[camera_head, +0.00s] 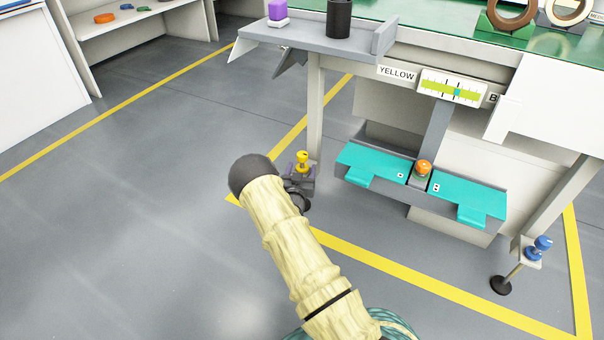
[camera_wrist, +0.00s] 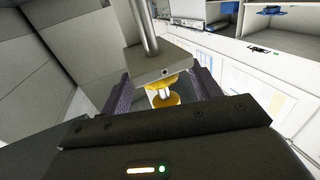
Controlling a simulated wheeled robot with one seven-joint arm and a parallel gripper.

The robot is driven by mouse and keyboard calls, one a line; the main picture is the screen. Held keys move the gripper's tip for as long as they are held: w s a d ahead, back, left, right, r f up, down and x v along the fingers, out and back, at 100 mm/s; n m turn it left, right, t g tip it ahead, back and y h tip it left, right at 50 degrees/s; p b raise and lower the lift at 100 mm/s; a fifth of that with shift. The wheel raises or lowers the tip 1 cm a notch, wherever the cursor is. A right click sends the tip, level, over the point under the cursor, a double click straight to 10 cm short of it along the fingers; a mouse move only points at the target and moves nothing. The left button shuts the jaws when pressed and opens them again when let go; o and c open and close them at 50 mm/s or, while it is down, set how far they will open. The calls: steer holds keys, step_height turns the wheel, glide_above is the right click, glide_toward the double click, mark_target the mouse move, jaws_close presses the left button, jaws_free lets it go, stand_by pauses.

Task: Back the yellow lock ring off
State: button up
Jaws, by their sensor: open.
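The yellow lock ring (camera_wrist: 158,80) shows in the wrist view against the near side of a grey bracket block (camera_wrist: 160,61). Nearer me, a yellow disc-shaped knob (camera_wrist: 166,99) sits on a short pale stem. My gripper (camera_wrist: 160,84) is open, with one purple-padded jaw on each side of these yellow parts. Gaps show on both sides, and I cannot tell any contact. In the head view the yellow knob (camera_head: 302,157) stands beside a bench leg, just above my gripper (camera_head: 299,179). My arm and gripper hide the lower parts there, and the ring is too small to tell apart.
A metal rod (camera_wrist: 145,28) runs beyond the block. The bench leg (camera_head: 315,110) stands close behind the gripper. Teal plates with an orange knob (camera_head: 424,167) are to the right, and a blue knob (camera_head: 543,243) is at the far right. Open floor (camera_head: 130,210) lies left.

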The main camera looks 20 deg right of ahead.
steer(key=shift+w+d, duration=0.35)
steer(key=shift+w, duration=0.25)
steer(key=shift+r, duration=0.1)
steer(key=c, duration=1)
steer(key=shift+r+n+t+y+p, duration=0.15)
steer(key=shift+n+t+y+p, duration=0.3)
steer(key=shift+y+p, duration=0.35)
steer(key=n+t+y+p, duration=0.1)
steer(key=n+y+p, duration=0.1)
steer(key=y+p, duration=0.1)
steer(key=shift+d+n, duration=0.15)
steer(key=shift+n, duration=0.1)
steer(key=shift+f+n+y+p, duration=0.25)
steer(key=shift+n+y+p, duration=0.35)
steer(key=shift+y, duration=0.5)
